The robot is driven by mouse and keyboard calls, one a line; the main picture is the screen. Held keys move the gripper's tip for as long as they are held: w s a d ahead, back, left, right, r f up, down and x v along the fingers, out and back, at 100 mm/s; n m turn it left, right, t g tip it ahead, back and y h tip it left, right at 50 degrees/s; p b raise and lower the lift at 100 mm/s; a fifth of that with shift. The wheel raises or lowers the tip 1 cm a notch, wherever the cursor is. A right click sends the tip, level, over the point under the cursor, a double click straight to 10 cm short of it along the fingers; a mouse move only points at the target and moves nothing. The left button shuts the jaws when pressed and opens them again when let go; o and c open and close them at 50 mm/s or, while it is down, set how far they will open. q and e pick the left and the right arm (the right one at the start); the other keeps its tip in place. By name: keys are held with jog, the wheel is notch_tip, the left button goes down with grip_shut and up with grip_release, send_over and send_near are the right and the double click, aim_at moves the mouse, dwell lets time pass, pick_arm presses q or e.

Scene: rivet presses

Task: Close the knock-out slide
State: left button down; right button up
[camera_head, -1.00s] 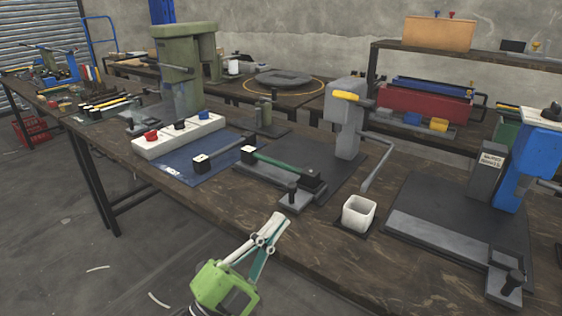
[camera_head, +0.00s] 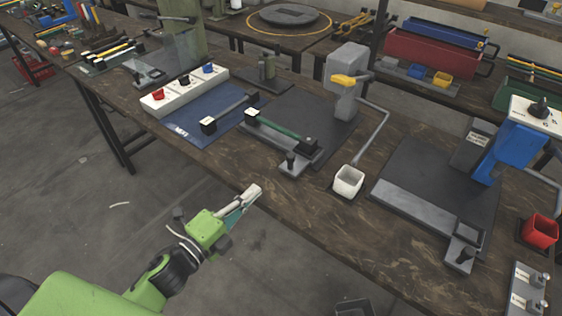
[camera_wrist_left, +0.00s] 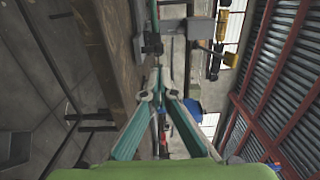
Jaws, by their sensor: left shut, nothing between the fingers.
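A low grey slide fixture with a green bar (camera_head: 279,131) and black end blocks lies in front of the grey press (camera_head: 345,88). An upright black knob (camera_head: 291,158) stands on the grey block at its front end. I cannot tell which part is the knock-out slide or how far it is open. My left gripper (camera_head: 254,191) is shut and empty, in front of the bench edge, apart from the fixture and left of the knob. Its fingers also show in the left wrist view (camera_wrist_left: 155,78), with a knobbed part beyond them. My right gripper is not in view.
A white cup (camera_head: 348,181) stands right of the fixture, below the press's bent lever (camera_head: 374,136). A white button box (camera_head: 185,87) and blue mat (camera_head: 199,118) lie to the left. A blue press (camera_head: 512,150) and red cup (camera_head: 540,231) are at right.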

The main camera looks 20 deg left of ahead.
aim_at(288, 159)
pick_arm(q)
jog(key=p+x, duration=0.2)
jog(key=x, duration=1)
